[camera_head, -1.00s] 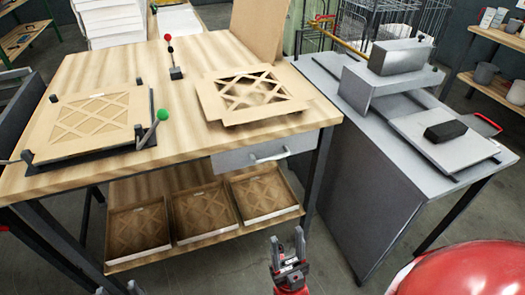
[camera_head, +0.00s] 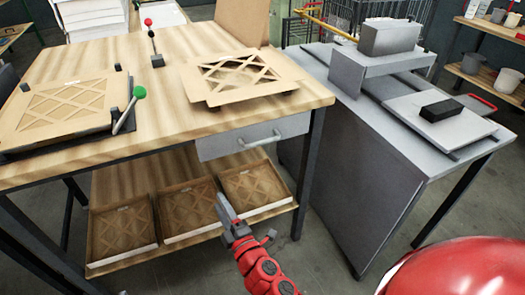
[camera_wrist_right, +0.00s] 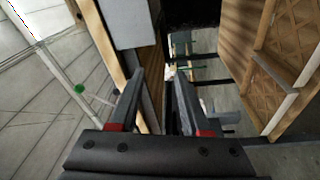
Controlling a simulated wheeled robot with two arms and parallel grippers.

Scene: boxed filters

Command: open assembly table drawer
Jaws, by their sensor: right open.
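The assembly table (camera_head: 170,100) has a light grey drawer (camera_head: 216,150) under its front right edge. The drawer front looks flush with the table, with a bar handle (camera_head: 262,141) across it. My right gripper (camera_head: 222,198) is below and left of the handle, apart from it, in front of the lower shelf. Its fingers are seen nearly edge-on there. In the right wrist view the right gripper (camera_wrist_right: 158,100) has its two fingers apart with nothing held between them. A pale grey panel (camera_wrist_right: 132,22) at the top may be the drawer front. My left gripper is out of view.
Shelf bins (camera_head: 185,210) with lattice filters stand below the drawer. A cardboard frame (camera_head: 235,75) lies on the tabletop above it, with a fixture (camera_head: 68,108) at left. A grey side table (camera_head: 350,160) stands close on the right. Floor shows between table and my arm.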

